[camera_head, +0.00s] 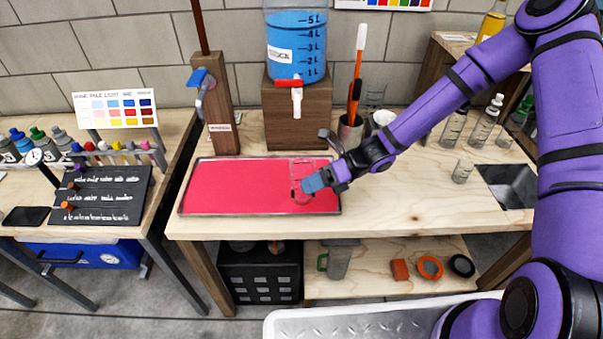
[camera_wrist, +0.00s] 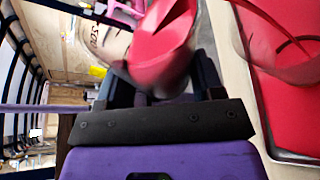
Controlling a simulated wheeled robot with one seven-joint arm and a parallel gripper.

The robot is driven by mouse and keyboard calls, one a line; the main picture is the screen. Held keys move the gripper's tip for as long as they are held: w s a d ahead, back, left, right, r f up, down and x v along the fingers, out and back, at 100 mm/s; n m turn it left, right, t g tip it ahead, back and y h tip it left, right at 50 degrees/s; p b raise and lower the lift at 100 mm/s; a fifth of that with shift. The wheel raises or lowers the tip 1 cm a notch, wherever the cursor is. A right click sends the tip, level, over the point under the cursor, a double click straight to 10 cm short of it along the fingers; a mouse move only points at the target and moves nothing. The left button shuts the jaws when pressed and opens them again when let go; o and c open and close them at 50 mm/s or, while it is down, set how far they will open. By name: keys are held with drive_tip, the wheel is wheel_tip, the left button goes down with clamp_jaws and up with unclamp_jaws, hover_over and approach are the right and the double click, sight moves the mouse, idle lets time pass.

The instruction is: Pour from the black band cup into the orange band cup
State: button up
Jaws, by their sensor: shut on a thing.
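My gripper (camera_head: 313,184) is over the right part of the red tray (camera_head: 235,187). In the wrist view its jaws are shut on a clear cup (camera_wrist: 118,42), with red showing in or through it; I cannot tell which. In the head view a clear cup (camera_head: 301,166) with graduation marks shows at the fingertips, faint against the red. Another clear, curved vessel (camera_wrist: 242,42) shows beside the held cup in the wrist view, over the red surface. No black or orange band is clear on either cup, so I cannot tell them apart.
A blue-filled dispenser (camera_head: 297,45) with a red-handled tap stands on a wooden block behind the tray. A wooden post (camera_head: 219,112) with a blue-handled tap stands left of it. A brush holder (camera_head: 350,132) and small glassware (camera_head: 462,171) are to the right. The tray's left half is clear.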

drive_tip(key=shift+s+f+m+g+y+b, duration=0.15)
drive_tip(key=shift+f+m+g+b, duration=0.1)
drive_tip(key=shift+m, duration=0.25)
drive_tip(key=shift+f+m+g+y+b, duration=0.15)
drive_tip(key=shift+m+g, duration=0.1)
drive_tip(key=shift+m, duration=0.25)
idle(2.7)
drive_tip(key=shift+m+b, duration=0.4)
drive_tip(key=shift+b, duration=0.05)
idle(0.8)
drive_tip(key=n, duration=0.1)
drive_tip(key=r+n+t, duration=0.1)
drive_tip(key=n, duration=0.1)
drive_tip(key=shift+h, duration=0.4)
drive_tip(key=shift+f, duration=0.25)
drive_tip(key=shift+f, duration=0.1)
drive_tip(key=shift+f+n+t, duration=0.3)
drive_tip(key=shift+f+n, duration=0.05)
drive_tip(key=shift+n, duration=0.25)
drive_tip(key=shift+s+f+n+t+h, duration=0.1)
drive_tip(key=shift+s+f+n+t, duration=0.35)
drive_tip(key=shift+f, duration=0.4)
drive_tip(key=shift+s+f+n+t+h, duration=0.1)
drive_tip(key=shift+s+f+n+t, duration=0.15)
drive_tip(key=shift+f+n, duration=0.5)
drive_tip(key=shift+s+f+n+t+h, duration=0.1)
drive_tip(key=shift+s+f+n+t, duration=0.25)
drive_tip(key=shift+f, duration=0.65)
